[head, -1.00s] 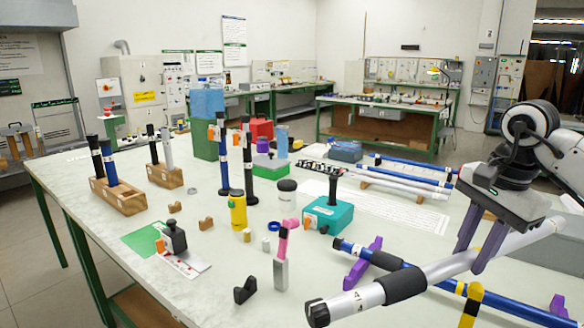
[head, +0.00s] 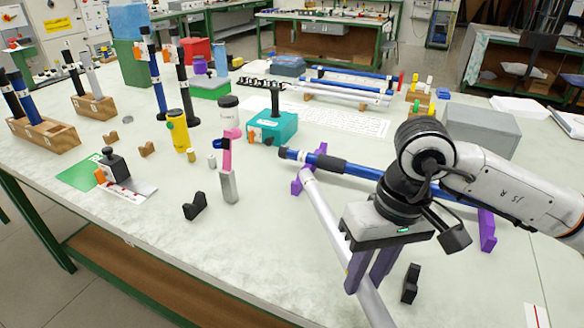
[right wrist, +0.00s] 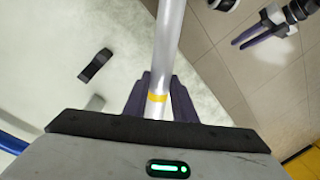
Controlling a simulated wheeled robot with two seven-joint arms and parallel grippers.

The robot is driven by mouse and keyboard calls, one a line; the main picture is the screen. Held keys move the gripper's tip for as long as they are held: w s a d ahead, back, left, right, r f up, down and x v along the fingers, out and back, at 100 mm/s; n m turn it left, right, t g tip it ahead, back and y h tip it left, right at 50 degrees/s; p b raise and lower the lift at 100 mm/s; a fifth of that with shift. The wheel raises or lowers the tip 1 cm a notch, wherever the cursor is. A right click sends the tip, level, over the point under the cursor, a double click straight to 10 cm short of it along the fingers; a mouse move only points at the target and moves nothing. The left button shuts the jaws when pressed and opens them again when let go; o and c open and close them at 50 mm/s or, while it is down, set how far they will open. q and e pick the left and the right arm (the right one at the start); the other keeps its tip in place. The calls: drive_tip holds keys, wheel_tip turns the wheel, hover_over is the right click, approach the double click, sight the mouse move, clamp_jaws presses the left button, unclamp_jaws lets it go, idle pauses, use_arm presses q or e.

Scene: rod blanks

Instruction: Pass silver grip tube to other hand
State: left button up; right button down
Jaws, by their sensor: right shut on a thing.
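The silver tube (head: 328,217) is in my right gripper (head: 366,272). It slants from beside the near purple stand down past the bottom edge of the head view, above the table. The right wrist view shows the tube (right wrist: 169,45) running between the shut purple fingers (right wrist: 160,105), with a yellow band at the fingers. Its black grip is not visible now; the lower part is out of frame. My left gripper (right wrist: 262,35) shows only in the right wrist view, at the top right, over the floor. Its two fingers are apart and empty, clear of the tube.
A blue tube (head: 345,167) lies across purple stands (head: 304,178) close behind the silver tube. Black cradles (head: 410,284) (head: 194,206) and a pink-and-silver upright piece (head: 228,175) stand on the table. A teal box (head: 273,128) and grey box (head: 482,128) are farther back. The front table middle is clear.

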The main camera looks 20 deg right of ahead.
drive_tip(key=shift+w+a+r, duration=0.15)
drive_tip(key=shift+a+r, duration=0.05)
drive_tip(key=shift+a, duration=0.1)
use_arm(q)
drive_tip(key=shift+w+r, duration=0.15)
drive_tip(key=shift+w, duration=0.05)
drive_tip(key=o, duration=0.4)
drive_tip(key=shift+c, duration=0.2)
drive_tip(key=shift+o, duration=0.2)
drive_tip(key=shift+s, duration=0.2)
use_arm(e)
drive_tip(key=w+a+r+n, duration=0.2)
drive_tip(key=a+r+n, duration=0.1)
drive_tip(key=a, duration=0.5)
drive_tip(key=w+a+r+n+g, duration=0.1)
drive_tip(key=w+a+r+n, duration=0.2)
drive_tip(key=a+r, duration=0.3)
drive_tip(key=a+n, duration=0.1)
drive_tip(key=a, duration=0.1)
drive_tip(key=shift+w+a, duration=0.35)
drive_tip(key=shift+a, duration=0.05)
